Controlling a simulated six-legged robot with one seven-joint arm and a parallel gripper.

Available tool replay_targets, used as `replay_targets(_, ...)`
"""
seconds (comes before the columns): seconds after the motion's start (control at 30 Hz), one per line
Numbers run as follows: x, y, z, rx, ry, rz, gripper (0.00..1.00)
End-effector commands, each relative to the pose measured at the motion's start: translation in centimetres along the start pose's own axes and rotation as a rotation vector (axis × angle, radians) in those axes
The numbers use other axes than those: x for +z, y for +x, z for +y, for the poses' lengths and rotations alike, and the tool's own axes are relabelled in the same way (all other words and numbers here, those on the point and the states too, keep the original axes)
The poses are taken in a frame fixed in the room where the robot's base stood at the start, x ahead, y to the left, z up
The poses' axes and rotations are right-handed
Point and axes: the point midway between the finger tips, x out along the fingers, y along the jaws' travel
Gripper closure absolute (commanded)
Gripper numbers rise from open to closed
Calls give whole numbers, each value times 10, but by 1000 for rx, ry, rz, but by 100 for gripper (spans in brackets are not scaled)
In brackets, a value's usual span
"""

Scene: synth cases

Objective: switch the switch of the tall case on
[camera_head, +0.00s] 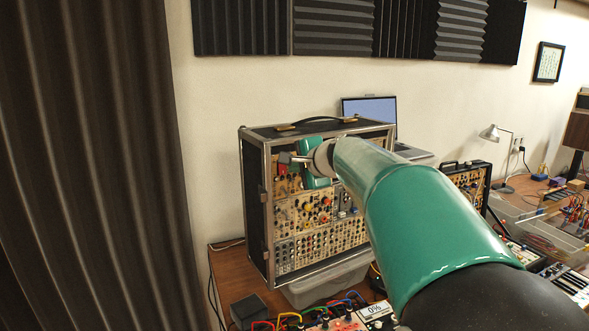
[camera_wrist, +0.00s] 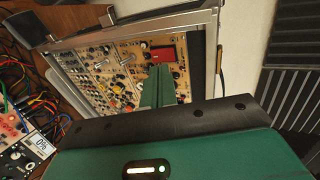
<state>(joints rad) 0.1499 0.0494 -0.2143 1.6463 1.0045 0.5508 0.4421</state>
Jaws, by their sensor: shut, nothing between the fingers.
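The tall case (camera_head: 257,205) is a black, metal-edged case with a carrying handle, upright on the wooden table in the head view. Its front is full of modules with knobs and sockets, and it also shows tilted in the wrist view (camera_wrist: 84,95). A red block (camera_wrist: 164,53) sits on a tan panel in its upper part; it looks like the switch, but its position cannot be told. The red also shows in the head view (camera_head: 282,168). My gripper (camera_wrist: 158,72) is shut and empty. Its fingertips are close below the red block in the wrist view; contact is unclear.
A laptop (camera_head: 370,108) is behind the case. A smaller case (camera_head: 468,181) and a lamp (camera_head: 490,133) are to the right. A clear bin (camera_head: 325,284) is under the case's front. Pedals with coloured cables (camera_head: 376,315) lie in front. A dark curtain (camera_head: 90,160) hangs left.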

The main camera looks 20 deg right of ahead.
Motion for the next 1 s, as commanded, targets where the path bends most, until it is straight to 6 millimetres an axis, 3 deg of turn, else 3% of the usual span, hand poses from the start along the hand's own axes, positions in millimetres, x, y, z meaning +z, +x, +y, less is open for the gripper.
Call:
replay_targets(0.5,-1,-85,-4,-1,-1,0,100)
replay_targets(0.67,-1,-96,-3,0,0,0,100)
replay_targets(1.0,-1,-98,-2,1,0,-1,100)
